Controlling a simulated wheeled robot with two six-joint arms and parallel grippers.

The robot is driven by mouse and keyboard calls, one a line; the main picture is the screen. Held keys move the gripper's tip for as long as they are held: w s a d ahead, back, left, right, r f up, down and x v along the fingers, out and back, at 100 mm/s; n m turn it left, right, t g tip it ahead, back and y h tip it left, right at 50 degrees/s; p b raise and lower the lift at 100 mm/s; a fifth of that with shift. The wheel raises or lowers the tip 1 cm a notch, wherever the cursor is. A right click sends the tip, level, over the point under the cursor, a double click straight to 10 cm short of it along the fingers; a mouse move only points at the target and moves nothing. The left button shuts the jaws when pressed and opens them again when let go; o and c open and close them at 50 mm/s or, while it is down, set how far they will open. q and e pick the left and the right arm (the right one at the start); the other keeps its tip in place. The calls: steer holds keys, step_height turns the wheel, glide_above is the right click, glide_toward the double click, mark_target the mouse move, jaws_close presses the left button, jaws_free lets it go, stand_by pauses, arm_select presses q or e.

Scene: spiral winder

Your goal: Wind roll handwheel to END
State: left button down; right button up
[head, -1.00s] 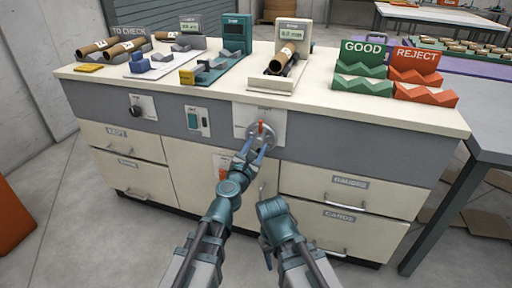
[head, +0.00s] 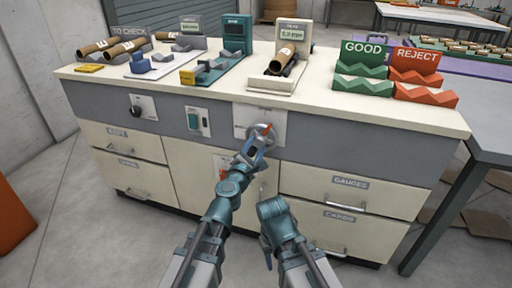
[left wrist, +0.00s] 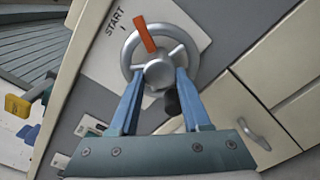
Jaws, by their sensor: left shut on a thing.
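The handwheel (head: 259,129) is a grey spoked wheel on a pale plate on the bench front. It shows large in the left wrist view (left wrist: 188,47), with a round hub (left wrist: 158,73), an orange-red pointer (left wrist: 145,35) and a dark knob (left wrist: 172,103). The pointer lies clockwise of the START mark (left wrist: 115,22). I see no END mark. My left gripper (head: 258,143) is at the wheel, its blue fingers (left wrist: 160,82) shut on the hub from both sides. My right gripper (head: 267,252) hangs low, apart from the bench; its fingers are mostly hidden.
Above the wheel stands a gauge with a display (head: 292,33) and a brown roll (head: 283,62) in its cradle. More rolls (head: 98,46) lie at the left. GOOD (head: 363,65) and REJECT (head: 416,70) racks stand at the right. A black knob (head: 137,107) is left on the front.

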arm_select(q)
steer(key=m, duration=0.6)
steer(key=shift+r+m, duration=0.1)
steer(key=shift+m, duration=0.2)
steer(key=m, duration=0.5)
steer(key=shift+r, duration=0.1)
steer(key=m, duration=0.5)
steer(key=shift+s+r+m+p, duration=0.1)
steer(key=shift+m+p, duration=0.2)
steer(key=shift+m, duration=0.1)
steer(key=m, duration=0.5)
steer(key=shift+d, duration=0.1)
steer(key=m, duration=0.5)
steer(key=shift+s+d+m, duration=0.1)
steer(key=shift+m, duration=0.3)
steer(key=m, duration=0.5)
steer(key=shift+d+m, duration=0.1)
steer(key=shift+m, duration=0.2)
steer(key=m, duration=1)
steer(key=shift+d+m, duration=0.1)
steer(key=shift+m, duration=0.2)
